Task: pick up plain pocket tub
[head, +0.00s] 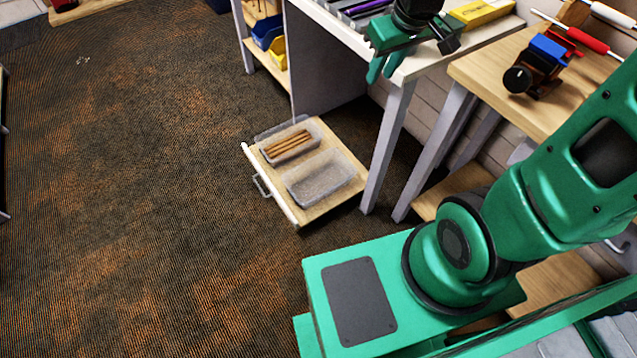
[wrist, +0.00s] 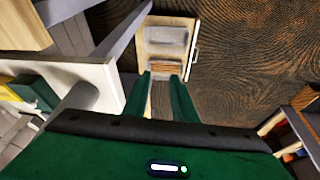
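Two clear, low tubs stand side by side in a pulled-out wooden drawer (head: 313,209) low over the floor. The nearer tub (head: 320,178) looks empty; it shows as a greyish box in the wrist view (wrist: 166,36). The farther tub (head: 284,155) holds several brown sticks (head: 288,144), which also show in the wrist view (wrist: 166,68). I cannot tell for sure which one is the plain pocket tub. My gripper (head: 380,72) hangs by the bench's front edge, above and apart from both tubs. In the wrist view its fingers (wrist: 161,76) are spread with nothing between them.
A white-topped bench (head: 418,64) with grey legs stands behind the drawer. A wooden table (head: 490,75) with a red-and-blue clamp (head: 541,62) is at the right. Blue and yellow bins (head: 268,32) sit on a shelf. The carpet (head: 130,190) left of the drawer is clear.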

